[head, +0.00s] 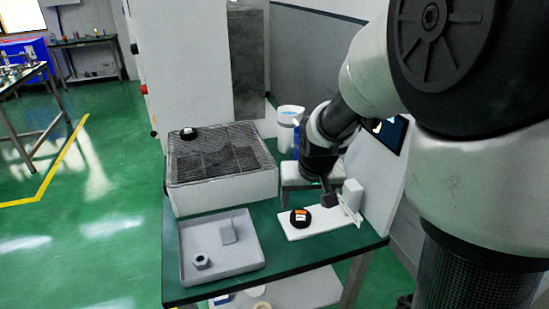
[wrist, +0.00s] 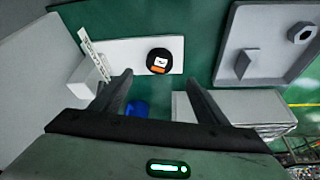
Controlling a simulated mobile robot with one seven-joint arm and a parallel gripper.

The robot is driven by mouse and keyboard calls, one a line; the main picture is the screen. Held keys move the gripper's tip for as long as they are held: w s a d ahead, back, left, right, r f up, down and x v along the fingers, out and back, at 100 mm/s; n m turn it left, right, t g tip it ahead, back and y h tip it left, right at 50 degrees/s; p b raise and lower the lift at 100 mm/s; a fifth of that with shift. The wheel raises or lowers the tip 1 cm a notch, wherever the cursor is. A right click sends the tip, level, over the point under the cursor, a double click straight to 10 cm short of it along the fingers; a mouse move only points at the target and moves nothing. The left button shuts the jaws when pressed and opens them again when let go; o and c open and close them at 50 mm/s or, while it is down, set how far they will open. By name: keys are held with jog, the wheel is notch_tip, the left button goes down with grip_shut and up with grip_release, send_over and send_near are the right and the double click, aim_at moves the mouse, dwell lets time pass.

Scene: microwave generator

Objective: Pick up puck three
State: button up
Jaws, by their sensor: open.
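A black round puck (head: 300,217) with an orange and white label lies on a white plate (head: 318,226) at the table's front right. It also shows in the wrist view (wrist: 158,61), ahead of my fingertips and roughly centred between them. A second black puck (head: 188,133) sits on the grated top of a white box. The number on either label is too small to read, so I cannot tell which is puck three. My gripper (head: 328,199) is open and empty, above and just right of the nearer puck; its two fingers (wrist: 158,76) show apart in the wrist view.
A grey tray (head: 245,262) holding a hex nut (head: 201,261) and a small grey wedge stands left of the plate. The grated white box (head: 225,185) is behind it. A white upright block (head: 352,194) stands at the plate's right end, near my gripper. A white container (head: 290,115) is behind.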

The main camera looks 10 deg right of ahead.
aim_at(301, 216)
jog(key=x, duration=0.3)
jog(key=shift+w+f, duration=0.1)
jog(key=shift+f, duration=0.2)
jog(key=shift+s+b+x, duration=0.2)
jog(key=shift+b+x, duration=0.7)
jog(key=shift+x, duration=1.75)
jog(key=shift+f, duration=0.1)
jog(key=shift+c, duration=0.3)
jog(key=c, duration=1.2)
jog(key=shift+d, duration=0.1)
